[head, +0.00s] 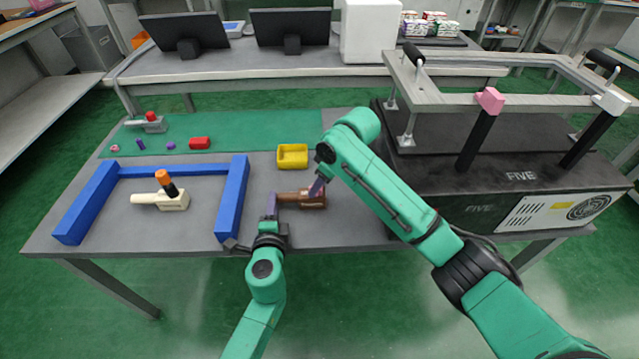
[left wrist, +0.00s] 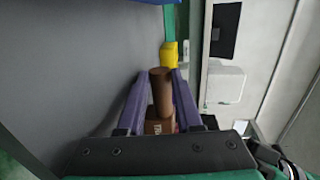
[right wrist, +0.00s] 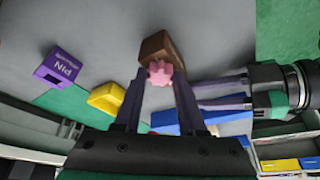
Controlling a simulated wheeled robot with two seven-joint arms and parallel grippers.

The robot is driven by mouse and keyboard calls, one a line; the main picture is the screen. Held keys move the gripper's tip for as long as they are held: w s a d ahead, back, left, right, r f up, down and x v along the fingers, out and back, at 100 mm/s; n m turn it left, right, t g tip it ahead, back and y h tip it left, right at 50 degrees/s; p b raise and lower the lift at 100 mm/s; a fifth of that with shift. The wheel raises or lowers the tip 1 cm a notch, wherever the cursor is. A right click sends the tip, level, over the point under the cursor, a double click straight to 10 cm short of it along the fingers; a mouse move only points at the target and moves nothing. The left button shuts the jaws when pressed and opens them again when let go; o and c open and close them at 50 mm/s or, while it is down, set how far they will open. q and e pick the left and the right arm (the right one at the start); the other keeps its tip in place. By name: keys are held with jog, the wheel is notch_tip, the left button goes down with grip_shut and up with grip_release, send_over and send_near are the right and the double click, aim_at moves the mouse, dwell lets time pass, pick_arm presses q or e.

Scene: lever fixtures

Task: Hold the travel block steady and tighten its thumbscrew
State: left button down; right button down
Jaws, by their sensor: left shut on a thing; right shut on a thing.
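The travel block (head: 314,199) is a brown block with a round handle (left wrist: 160,92), lying on the grey table in front of the yellow bin. My left gripper (head: 275,203) is shut on the handle; its purple fingers lie on both sides of it in the left wrist view. The pink, lobed thumbscrew (right wrist: 160,73) is on the block's face in the right wrist view. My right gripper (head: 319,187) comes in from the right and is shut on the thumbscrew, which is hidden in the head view.
A yellow bin (head: 292,156) stands close behind the block. A blue frame (head: 233,200) surrounds a cream fixture with an orange knob (head: 163,178) to the left. A red block (head: 200,143) lies on the green mat. The black machine (head: 450,180) with a raised frame fills the right.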

jog(key=m, duration=0.2)
jog(key=m+t+h, duration=0.1)
jog(key=m, duration=0.1)
jog(key=shift+s+a+m, duration=0.1)
jog(key=shift+a+m, duration=0.1)
jog(key=shift+m, duration=0.1)
jog(key=m, duration=0.1)
jog(key=m+h, duration=0.1)
jog(key=m, duration=0.1)
jog(key=shift+a+m+t+h, duration=0.15)
jog(key=shift+m+t+h, duration=0.15)
jog(key=shift+t, duration=0.1)
jog(key=m+h, duration=0.1)
jog(key=m, duration=0.3)
jog(key=shift+a+h, duration=0.15)
jog(key=shift+h, duration=0.25)
jog(key=shift+a+m+h, duration=0.1)
jog(key=shift+m+h, duration=0.5)
jog(key=shift+m, duration=1.2)
jog(key=shift+c, duration=2.3)
grip_release()
